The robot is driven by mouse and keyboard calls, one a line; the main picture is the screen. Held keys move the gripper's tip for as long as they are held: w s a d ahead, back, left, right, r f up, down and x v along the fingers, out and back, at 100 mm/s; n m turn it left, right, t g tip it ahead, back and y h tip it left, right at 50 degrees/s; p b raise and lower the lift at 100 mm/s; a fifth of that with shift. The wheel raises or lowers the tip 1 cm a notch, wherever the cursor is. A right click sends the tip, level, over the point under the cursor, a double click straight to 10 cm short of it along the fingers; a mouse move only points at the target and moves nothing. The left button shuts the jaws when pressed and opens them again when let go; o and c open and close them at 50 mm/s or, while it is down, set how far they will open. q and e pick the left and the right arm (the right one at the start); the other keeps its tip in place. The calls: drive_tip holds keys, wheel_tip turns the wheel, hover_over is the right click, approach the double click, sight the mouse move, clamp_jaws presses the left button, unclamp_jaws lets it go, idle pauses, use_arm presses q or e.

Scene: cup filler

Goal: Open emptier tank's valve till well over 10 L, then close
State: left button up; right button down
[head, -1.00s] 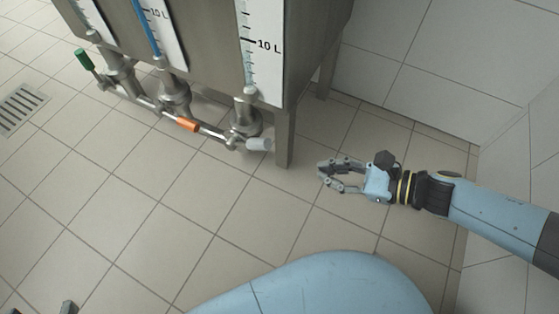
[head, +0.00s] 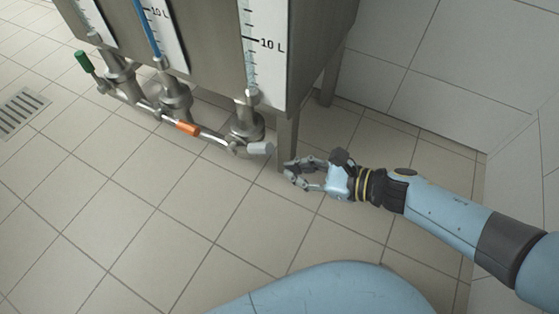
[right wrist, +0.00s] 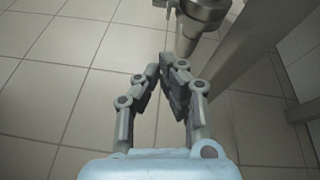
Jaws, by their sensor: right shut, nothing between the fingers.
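A steel tank unit (head: 215,45) stands at the top, with white gauge panels. The right panel (head: 266,70) is marked 10 L; I cannot make out its level. The middle gauge tube (head: 148,32) shows blue. Below are valves with a green handle (head: 83,61), an orange handle (head: 187,129) and a pale grey handle (head: 260,148). My right gripper (head: 288,172) is shut and empty, just right of and below the grey handle. In the right wrist view, the gripper (right wrist: 178,68) points at the grey handle (right wrist: 187,42), its tips close to it. My left gripper is out of view.
A tank leg (head: 287,140) stands just right of the grey handle, close to my right gripper; it also shows in the wrist view (right wrist: 262,62). A white tiled wall (head: 440,75) is at right. A floor drain (head: 20,110) is at left. The tiled floor in front is clear.

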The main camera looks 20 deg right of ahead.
sight(249, 149)
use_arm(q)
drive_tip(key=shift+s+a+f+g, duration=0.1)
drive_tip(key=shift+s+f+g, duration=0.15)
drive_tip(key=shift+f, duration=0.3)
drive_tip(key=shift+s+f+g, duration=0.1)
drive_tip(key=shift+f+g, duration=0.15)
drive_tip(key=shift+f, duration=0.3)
use_arm(e)
drive_tip(key=shift+w+a+r, duration=1.15)
drive_tip(key=shift+a+r, duration=0.2)
drive_tip(key=shift+a, duration=0.1)
use_arm(q)
drive_tip(key=shift+p, duration=0.35)
